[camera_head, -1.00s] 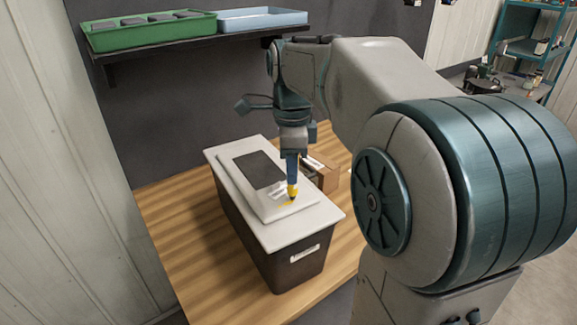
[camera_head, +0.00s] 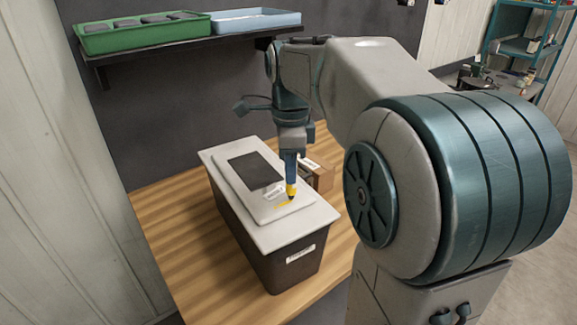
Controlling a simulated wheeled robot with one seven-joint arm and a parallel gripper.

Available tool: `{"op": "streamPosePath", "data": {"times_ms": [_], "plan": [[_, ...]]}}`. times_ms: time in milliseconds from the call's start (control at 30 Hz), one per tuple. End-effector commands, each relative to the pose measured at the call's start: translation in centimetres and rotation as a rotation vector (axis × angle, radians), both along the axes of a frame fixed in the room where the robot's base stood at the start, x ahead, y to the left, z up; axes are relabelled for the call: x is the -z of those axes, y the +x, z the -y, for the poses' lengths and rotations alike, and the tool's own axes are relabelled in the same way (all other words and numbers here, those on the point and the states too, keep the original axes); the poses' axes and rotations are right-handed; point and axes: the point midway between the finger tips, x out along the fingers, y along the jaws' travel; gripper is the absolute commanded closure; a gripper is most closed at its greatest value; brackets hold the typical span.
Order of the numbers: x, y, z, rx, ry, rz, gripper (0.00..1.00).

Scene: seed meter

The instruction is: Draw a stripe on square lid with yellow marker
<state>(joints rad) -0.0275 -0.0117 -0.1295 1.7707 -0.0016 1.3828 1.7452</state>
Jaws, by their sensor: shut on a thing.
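The square lid (camera_head: 280,234) is pale grey and lies on a dark box (camera_head: 284,270) on the wooden table. It has a raised middle with a dark rectangular panel (camera_head: 250,170). My gripper (camera_head: 291,183) points down over the near right part of the raised middle. It is shut on the yellow marker (camera_head: 291,192), whose dark tip is at or just above the lid; I cannot tell whether it touches.
A brown cardboard box (camera_head: 320,176) stands right behind the dark box. A green tray (camera_head: 145,34) with dark pieces and a light blue tray (camera_head: 255,21) sit on a wall shelf above. The table's left part (camera_head: 172,232) is clear.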

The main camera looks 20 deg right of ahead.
Motion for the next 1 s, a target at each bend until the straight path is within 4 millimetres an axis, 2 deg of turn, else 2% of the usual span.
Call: {"op": "streamPosePath", "data": {"times_ms": [567,1000], "plan": [[-0.2,0.1,0.5,0.000,0.000,0.000,1.00],[-3.5,0.1,0.5,0.000,0.000,0.001,1.00]]}}
